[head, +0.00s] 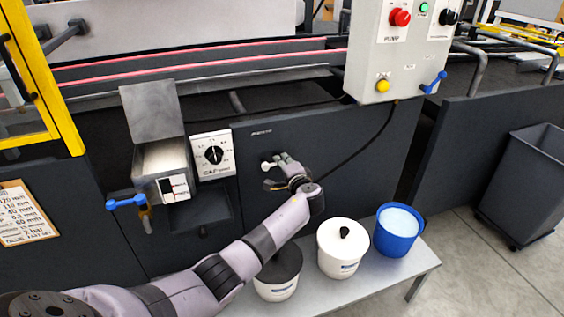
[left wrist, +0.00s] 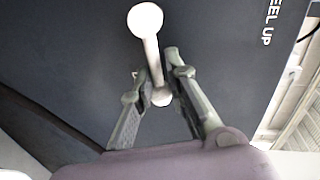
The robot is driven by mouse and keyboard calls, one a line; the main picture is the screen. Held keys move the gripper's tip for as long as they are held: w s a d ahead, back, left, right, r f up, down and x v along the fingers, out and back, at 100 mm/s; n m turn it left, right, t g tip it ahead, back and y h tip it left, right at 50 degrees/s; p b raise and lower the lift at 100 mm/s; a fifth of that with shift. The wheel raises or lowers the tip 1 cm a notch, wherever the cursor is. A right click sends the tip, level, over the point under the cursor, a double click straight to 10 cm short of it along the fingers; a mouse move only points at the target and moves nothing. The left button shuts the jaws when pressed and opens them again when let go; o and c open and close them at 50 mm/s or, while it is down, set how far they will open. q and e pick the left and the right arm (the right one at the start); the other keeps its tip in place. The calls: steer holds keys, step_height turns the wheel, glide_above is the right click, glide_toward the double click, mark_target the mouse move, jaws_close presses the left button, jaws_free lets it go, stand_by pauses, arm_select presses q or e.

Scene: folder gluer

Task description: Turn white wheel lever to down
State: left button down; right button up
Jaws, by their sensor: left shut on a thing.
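The white wheel lever (head: 267,165) is on the dark front panel of the machine, left of my left gripper (head: 280,172) in the head view. The left wrist view shows the white lever (left wrist: 151,50) as a short rod with a round ball at one end and a smaller round hub at the other. My left gripper's two fingers (left wrist: 156,72) stand on either side of the rod near the hub, and it is shut on the lever. The lettering "EEL UP" shows on the panel there. My right gripper is not in view.
A dial box (head: 212,154) and an open-lidded metal box (head: 161,160) with a blue-handled valve (head: 126,203) are to the left. A control box (head: 400,60) hangs above right.

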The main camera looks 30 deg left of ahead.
arm_select(q)
steer(key=shift+w+r, duration=0.15)
steer(key=shift+r, duration=0.1)
steer(key=shift+d, duration=0.1)
steer(key=c, duration=1.8)
jaws_free()
steer(key=shift+c, duration=0.2)
steer(key=o, duration=0.4)
steer(key=shift+d+f, duration=0.1)
steer(key=shift+f, duration=0.15)
steer(key=shift+o, duration=0.2)
steer(key=v, duration=1.2)
